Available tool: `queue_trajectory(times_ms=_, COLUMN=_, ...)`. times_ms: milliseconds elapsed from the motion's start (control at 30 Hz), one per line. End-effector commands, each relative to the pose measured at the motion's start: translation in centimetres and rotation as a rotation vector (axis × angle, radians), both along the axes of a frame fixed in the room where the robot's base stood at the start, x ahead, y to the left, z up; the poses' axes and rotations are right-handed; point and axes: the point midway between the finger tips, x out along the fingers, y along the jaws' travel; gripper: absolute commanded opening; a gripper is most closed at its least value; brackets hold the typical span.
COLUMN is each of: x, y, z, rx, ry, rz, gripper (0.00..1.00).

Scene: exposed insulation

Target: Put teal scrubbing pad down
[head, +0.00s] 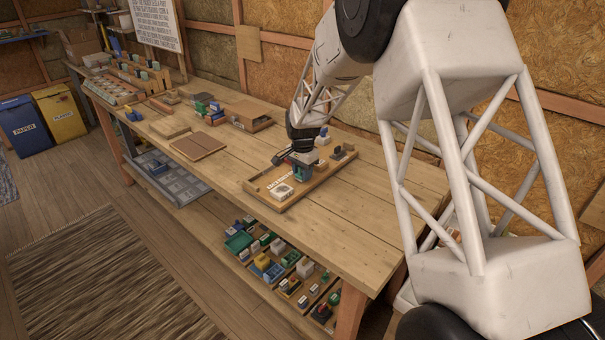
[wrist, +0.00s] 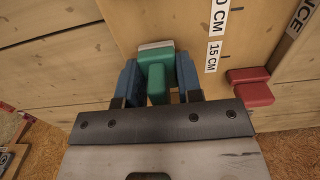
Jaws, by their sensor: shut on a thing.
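The teal scrubbing pad (wrist: 157,68) is between the two blue fingers of my gripper (wrist: 160,80) in the wrist view, with a pale layer along its far edge. My gripper is shut on it. In the head view my gripper (head: 302,160) is over the wooden tray (head: 287,203) on the workbench, and the teal pad (head: 302,173) shows small below it. I cannot tell whether the pad touches the tray.
Red blocks (wrist: 250,86) and a strip marked 15 CM (wrist: 213,56) are right of the pad in the wrist view. Brown boards (head: 197,146) lie further left. The workbench (head: 345,240) is clear in front of the tray.

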Motion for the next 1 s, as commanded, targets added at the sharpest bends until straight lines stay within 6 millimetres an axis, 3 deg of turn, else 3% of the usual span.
queue_trajectory(times_ms=533, x=0.01, y=0.0, z=-0.87, rx=0.001, ry=-0.001, rz=0.0, gripper=0.11)
queue_trajectory(times_ms=567, x=0.02, y=0.01, z=-0.83, rx=0.0, ry=-0.001, rz=0.0, gripper=0.38)
queue_trajectory(times_ms=700, x=0.01, y=0.0, z=-0.83, rx=0.001, ry=-0.001, rz=0.0, gripper=0.59)
queue_trajectory(times_ms=1000, x=0.01, y=0.0, z=-0.77, rx=0.0, ry=-0.001, rz=0.0, gripper=0.59)
